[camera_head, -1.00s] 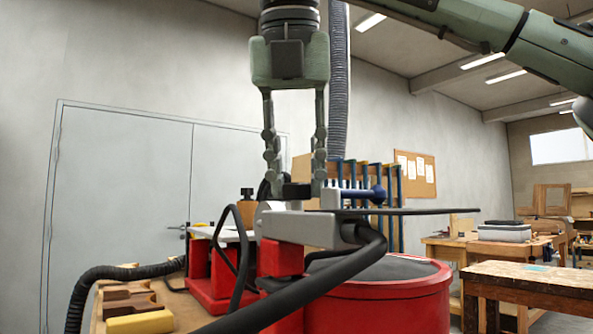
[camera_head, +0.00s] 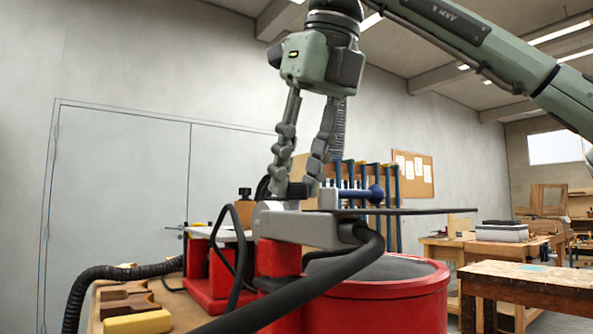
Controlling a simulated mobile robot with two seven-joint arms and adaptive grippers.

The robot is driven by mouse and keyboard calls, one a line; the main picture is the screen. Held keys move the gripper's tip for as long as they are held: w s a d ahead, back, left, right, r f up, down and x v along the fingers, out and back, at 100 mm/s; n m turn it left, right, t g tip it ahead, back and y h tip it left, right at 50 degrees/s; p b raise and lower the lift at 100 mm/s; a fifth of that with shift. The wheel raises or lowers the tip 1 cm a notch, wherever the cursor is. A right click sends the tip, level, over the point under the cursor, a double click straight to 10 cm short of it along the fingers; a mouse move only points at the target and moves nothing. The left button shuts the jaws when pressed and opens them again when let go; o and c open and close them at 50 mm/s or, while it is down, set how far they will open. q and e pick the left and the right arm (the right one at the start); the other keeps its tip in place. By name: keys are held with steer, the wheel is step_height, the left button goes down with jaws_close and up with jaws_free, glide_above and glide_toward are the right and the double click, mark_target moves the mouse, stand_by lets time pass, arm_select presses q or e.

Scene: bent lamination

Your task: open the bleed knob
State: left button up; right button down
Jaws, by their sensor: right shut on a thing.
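The dark bleed knob (camera_head: 297,190) sits on top of a grey metal valve body (camera_head: 300,226) above the red machine, in the middle of the head view. My right gripper (camera_head: 298,187) comes down from above, its arm reaching in from the right. Its two fingers are shut on the knob, one on each side. The fingertips hide much of the knob, so how far it is turned cannot be read. The gripper is tilted, with its green palm up and to the right. My left gripper is not in view.
A dark blue handle (camera_head: 374,194) and a thin dark plate (camera_head: 410,211) stick out right of the fingertips. A thick black hose (camera_head: 310,285) curves in front of the red drum (camera_head: 395,308). A yellow block (camera_head: 138,322) lies at lower left. A wooden table (camera_head: 535,278) stands at right.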

steer(key=n+g, duration=0.1)
steer(key=n, duration=0.1)
steer(key=shift+w+n+y, duration=0.1)
steer(key=shift+n+y, duration=0.3)
steer(key=n+g, duration=0.1)
steer(key=n, duration=0.3)
steer(key=shift+d+n+y, duration=0.1)
steer(key=shift+n+y, duration=0.2)
steer(key=shift+y, duration=0.1)
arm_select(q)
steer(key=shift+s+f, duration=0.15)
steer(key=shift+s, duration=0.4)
arm_select(e)
steer(key=shift+w+n+g, duration=0.1)
steer(key=shift+n+g, duration=0.3)
steer(key=shift+n, duration=0.1)
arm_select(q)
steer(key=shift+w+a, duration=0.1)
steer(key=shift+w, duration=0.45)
arm_select(e)
steer(key=c, duration=1.2)
jaws_free()
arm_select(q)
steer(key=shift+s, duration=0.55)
arm_select(e)
steer(key=shift+o, duration=0.2)
